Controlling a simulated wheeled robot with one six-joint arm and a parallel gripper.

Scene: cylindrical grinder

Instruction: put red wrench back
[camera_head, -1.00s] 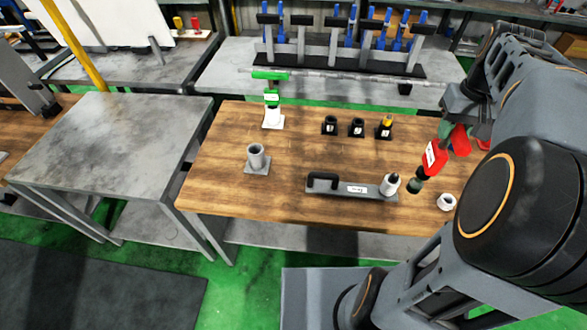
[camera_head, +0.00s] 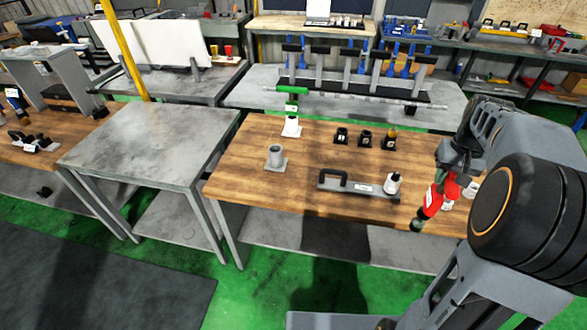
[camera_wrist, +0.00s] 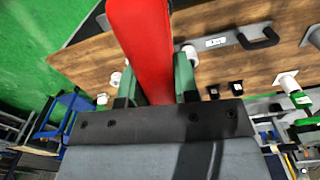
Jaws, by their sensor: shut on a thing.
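An empty grey cup holder (camera_head: 275,157) stands at the table's left. A green-topped tool in a white holder (camera_head: 291,127) is behind it. Several small black holders (camera_head: 365,138) stand at the back. A grey bar with black handle (camera_head: 350,184) lies in front. A white cup (camera_wrist: 116,79) is beside the wrench.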

